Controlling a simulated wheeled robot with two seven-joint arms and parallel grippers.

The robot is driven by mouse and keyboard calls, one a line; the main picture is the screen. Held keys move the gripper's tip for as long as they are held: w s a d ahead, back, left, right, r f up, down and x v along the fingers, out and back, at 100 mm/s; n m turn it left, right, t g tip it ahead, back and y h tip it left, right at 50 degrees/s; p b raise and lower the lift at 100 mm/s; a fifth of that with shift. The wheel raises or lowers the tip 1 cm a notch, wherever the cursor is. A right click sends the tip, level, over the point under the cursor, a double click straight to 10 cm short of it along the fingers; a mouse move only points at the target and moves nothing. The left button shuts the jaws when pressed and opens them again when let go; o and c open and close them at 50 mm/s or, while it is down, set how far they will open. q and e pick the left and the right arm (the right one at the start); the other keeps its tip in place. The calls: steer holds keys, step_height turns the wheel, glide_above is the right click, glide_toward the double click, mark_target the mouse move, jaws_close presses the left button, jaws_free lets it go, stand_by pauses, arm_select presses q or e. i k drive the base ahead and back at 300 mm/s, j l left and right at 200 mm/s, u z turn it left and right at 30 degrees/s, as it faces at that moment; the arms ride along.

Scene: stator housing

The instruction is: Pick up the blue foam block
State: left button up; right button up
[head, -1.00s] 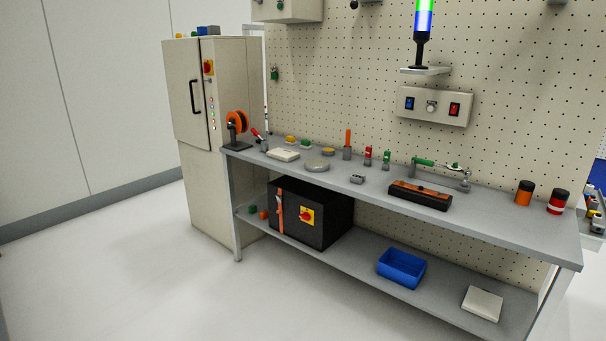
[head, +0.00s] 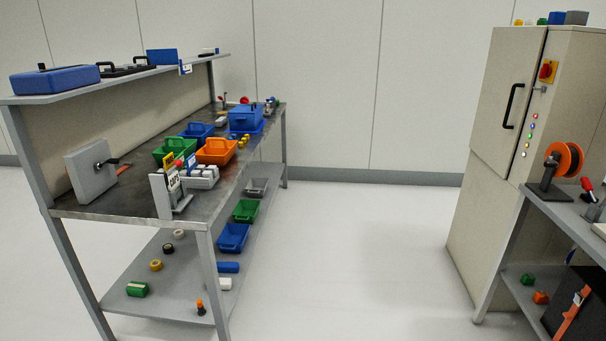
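A small blue block (head: 228,267) lies on the lower shelf of the workbench at left, in front of a blue bin and beside a small white block (head: 225,284). Another small blue block (head: 557,18) sits on top of the tall cabinet at right, between a green block and a grey one. I cannot tell from their look which of the two is foam. Neither of my grippers shows in the head view.
The left workbench (head: 88,205) carries coloured bins, a blue box (head: 246,117) and an upper shelf. The cabinet (head: 490,190) and a second bench (head: 560,216) with an orange spool (head: 566,158) stand at right. Open floor (head: 370,250) lies between.

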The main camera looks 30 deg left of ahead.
mark_target(222, 266)
steer(key=i+u, duration=0.8)
steer(key=i, duration=0.15)
steer(key=i+l+u, duration=0.35)
steer(key=i+j, duration=0.1)
